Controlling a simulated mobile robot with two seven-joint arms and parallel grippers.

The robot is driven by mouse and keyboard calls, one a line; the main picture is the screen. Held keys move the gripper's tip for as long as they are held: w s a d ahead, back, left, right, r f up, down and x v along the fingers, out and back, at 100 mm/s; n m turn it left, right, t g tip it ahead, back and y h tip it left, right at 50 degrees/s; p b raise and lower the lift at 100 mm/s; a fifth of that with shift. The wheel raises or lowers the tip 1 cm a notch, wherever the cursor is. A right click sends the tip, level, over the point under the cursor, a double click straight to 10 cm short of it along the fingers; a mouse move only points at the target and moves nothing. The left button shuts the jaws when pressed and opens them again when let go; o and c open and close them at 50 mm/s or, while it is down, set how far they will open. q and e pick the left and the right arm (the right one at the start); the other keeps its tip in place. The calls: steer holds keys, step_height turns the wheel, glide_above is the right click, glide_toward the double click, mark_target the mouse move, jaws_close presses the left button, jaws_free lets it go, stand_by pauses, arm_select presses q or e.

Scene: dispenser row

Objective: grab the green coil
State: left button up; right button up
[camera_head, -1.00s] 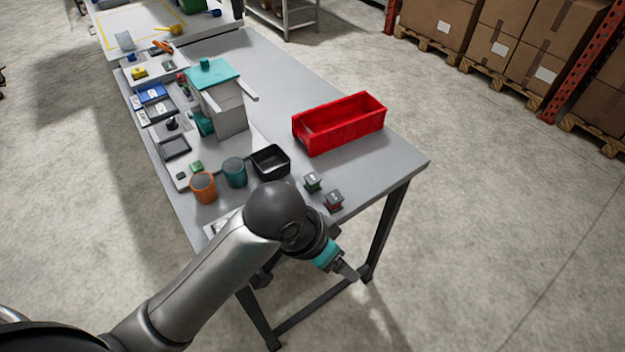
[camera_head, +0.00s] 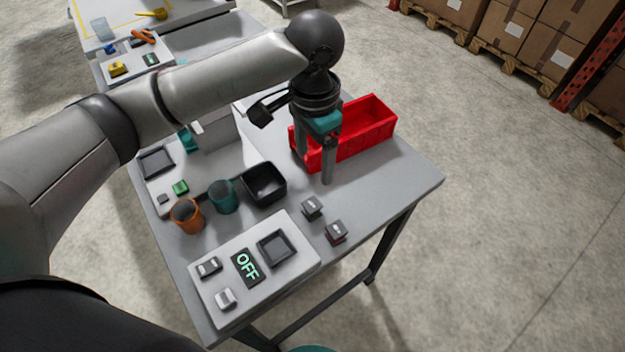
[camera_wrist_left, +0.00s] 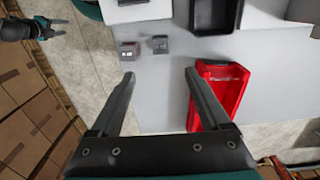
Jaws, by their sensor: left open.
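Two small dark blocks with pale marks on top stand near the table's right edge. The one nearer the red bin, likely the green coil (camera_head: 312,207), shows mostly grey now; a green tint shows in the earlier head view. It also appears in the left wrist view (camera_wrist_left: 160,44). The other block (camera_head: 336,232) has a red base and stands close beside it. My left gripper (camera_head: 315,170) is open and empty, fingers down, between the bin and the blocks. My right gripper (camera_wrist_left: 60,27) shows open and empty at the wrist view's upper left, over the floor.
A red bin (camera_head: 368,148) stands just behind the left gripper. A black tray (camera_head: 264,182), teal cup (camera_head: 223,197) and orange cup (camera_head: 186,215) stand left of the blocks. A panel reading OFF (camera_head: 292,285) lies nearer me. Table between bin and blocks is clear.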

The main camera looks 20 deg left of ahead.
arm_select(q)
glide_above(310, 205)
step_height(310, 205, down, 5)
steer(key=f, duration=0.1)
steer(key=f+b, duration=0.1)
steer(key=f, duration=0.1)
steer(key=shift+d+f, duration=0.2)
steer(key=shift+d, duration=0.15)
steer(key=shift+w+f, duration=0.1)
steer(key=shift+f, duration=0.6)
steer(key=shift+f+b, duration=0.2)
steer(key=shift+b, duration=0.1)
steer(key=f, duration=0.3)
steer(key=shift+a+f+b, duration=0.3)
steer(key=shift+a+f, duration=0.05)
steer(key=shift+f, duration=0.6)
arm_select(e)
steer(key=shift+g, duration=0.3)
steer(key=s+f, duration=0.2)
steer(key=s, duration=0.1)
steer(key=shift+s+d+f, duration=0.15)
steer(key=shift+s+f, duration=0.15)
arm_select(q)
steer(key=shift+c, duration=0.2)
